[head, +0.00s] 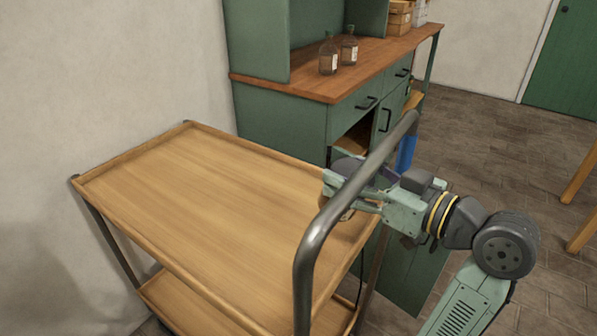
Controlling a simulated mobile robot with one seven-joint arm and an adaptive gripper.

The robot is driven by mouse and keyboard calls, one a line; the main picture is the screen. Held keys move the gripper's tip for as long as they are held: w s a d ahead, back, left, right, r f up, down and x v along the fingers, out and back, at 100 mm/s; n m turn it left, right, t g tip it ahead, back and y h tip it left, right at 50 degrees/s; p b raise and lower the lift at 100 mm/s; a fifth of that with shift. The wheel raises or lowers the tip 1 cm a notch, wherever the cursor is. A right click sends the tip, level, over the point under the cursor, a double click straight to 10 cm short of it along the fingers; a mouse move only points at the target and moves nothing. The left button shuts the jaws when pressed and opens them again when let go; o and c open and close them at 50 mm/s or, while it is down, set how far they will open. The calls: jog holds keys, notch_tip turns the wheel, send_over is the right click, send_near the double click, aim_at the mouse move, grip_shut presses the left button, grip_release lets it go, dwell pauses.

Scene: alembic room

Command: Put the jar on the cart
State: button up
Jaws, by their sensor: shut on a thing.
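The cart (200,200) is a two-tier trolley with wooden trays and a grey tube handle, and its bare top tray fills the left and middle of the head view. My gripper (334,190) is over the right end of the top tray, just past the handle, and points left. It is shut on a dark, rounded thing (347,168), which seems to be the jar. The handle and the gripper hide most of it, so its outline and its gap to the tray are unclear.
The cart's handle (312,250) rises close to my gripper and crosses in front of it. A green cabinet (285,112) behind the cart bears two brown bottles (328,55) and boxes (399,20). A wall stands at the left. Most of the top tray is free.

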jog(key=shift+w+a+f+g+h+p, duration=0.45)
jog(key=shift+w+a+f+p, duration=0.35)
jog(key=shift+w+a+f, duration=0.5)
jog(key=shift+w+a+f+g+h+p, duration=0.4)
jog(key=shift+w+a+f+p, duration=0.55)
jog(key=shift+w+a, duration=0.7)
jog(key=shift+w+a+f+g+h+p, duration=0.4)
jog(key=shift+w+a+f+p, duration=0.25)
jog(key=shift+w+a+f, duration=0.8)
jog(key=shift+w+d+r, duration=0.15)
jog(key=shift+f, duration=0.2)
jog(key=o, duration=1.4)
jog(key=shift+r, duration=0.1)
